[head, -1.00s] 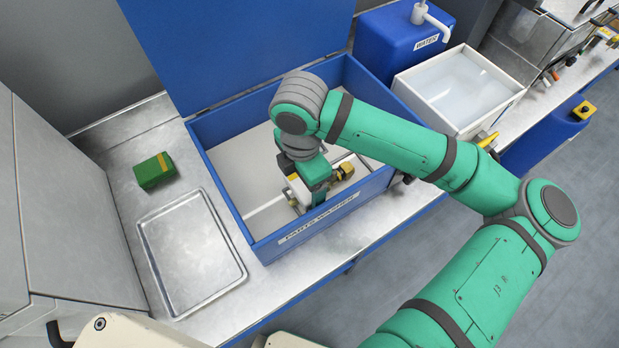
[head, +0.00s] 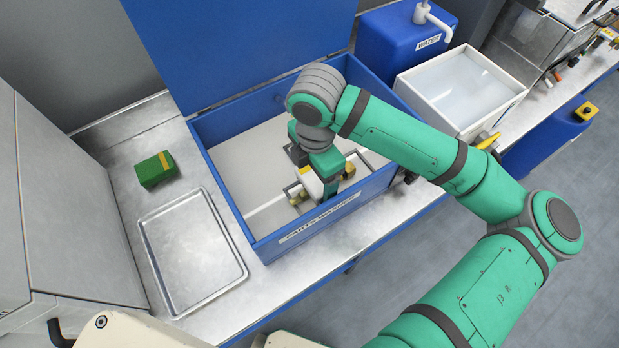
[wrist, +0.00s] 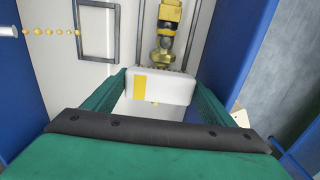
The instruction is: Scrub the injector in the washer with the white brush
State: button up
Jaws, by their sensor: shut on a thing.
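My gripper (wrist: 157,88) is shut on the white brush (wrist: 168,88), a white block with a yellow patch and dark bristles along its far edge. It is inside the blue parts washer (head: 246,229), close to the front wall. The injector (wrist: 166,35), yellow and brass with a dark band, lies just beyond the brush in the wrist view. The bristle edge is at the injector's near brass end; I cannot tell whether they touch. In the head view the injector (head: 349,170) shows only in part beside my gripper; the arm hides the rest.
A thin metal frame (wrist: 80,32) and a nozzle with yellow drops (wrist: 8,32) are in the washer. A green box (head: 155,170) and an empty metal tray (head: 193,252) lie left of it. A blue water container (head: 405,40) and a white bin (head: 425,92) stand right.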

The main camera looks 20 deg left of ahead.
jog(key=shift+s+a, duration=0.6)
jog(key=shift+s, duration=0.15)
jog(key=shift+s+a, duration=0.55)
jog(key=shift+s, duration=0.2)
dwell(0.8)
notch_tip(320, 180, up, 16)
dwell(1.3)
jog(key=shift+f, duration=0.1)
dwell(0.4)
